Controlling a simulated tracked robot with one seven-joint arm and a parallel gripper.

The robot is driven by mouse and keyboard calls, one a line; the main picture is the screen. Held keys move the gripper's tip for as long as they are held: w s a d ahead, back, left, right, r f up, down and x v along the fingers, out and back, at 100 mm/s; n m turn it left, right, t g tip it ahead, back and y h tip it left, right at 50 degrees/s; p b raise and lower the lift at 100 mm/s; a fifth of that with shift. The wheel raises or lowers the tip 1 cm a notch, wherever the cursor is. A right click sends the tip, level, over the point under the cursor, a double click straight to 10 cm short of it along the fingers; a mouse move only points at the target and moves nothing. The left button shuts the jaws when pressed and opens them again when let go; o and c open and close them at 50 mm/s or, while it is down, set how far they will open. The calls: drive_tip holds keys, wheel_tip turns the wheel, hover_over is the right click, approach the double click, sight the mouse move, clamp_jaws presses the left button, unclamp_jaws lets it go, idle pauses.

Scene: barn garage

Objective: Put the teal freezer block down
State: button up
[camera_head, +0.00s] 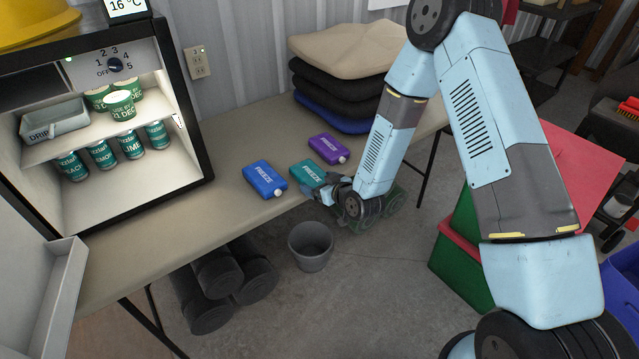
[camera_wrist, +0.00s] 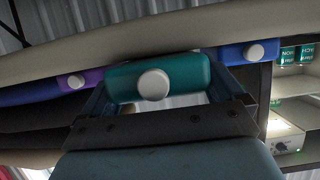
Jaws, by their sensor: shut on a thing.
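The teal freezer block (camera_head: 308,172), with a white cap, is at the front edge of the beige table (camera_head: 235,150). My gripper (camera_head: 322,188) reaches it from the front and is shut on it. In the wrist view the teal block (camera_wrist: 190,72) lies between the two fingers of my gripper (camera_wrist: 160,82), its white cap facing the camera. The block is at or very close to the tabletop; I cannot tell whether it touches. A blue freezer block (camera_head: 265,180) lies to its left and a purple one (camera_head: 328,148) behind it to the right.
An open lit fridge (camera_head: 190,120) with cans, tubs and a drip tray stands at the left. Stacked cushions (camera_head: 340,50) sit at the table's back. A grey bin (camera_head: 311,245) stands on the floor below. Bare tabletop lies between fridge and blocks.

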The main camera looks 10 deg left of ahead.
drive_tip(key=o, duration=1.1)
drive_tip(key=v, duration=1.2)
drive_tip(key=shift+d+r, duration=0.1)
drive_tip(key=shift+w, duration=0.1)
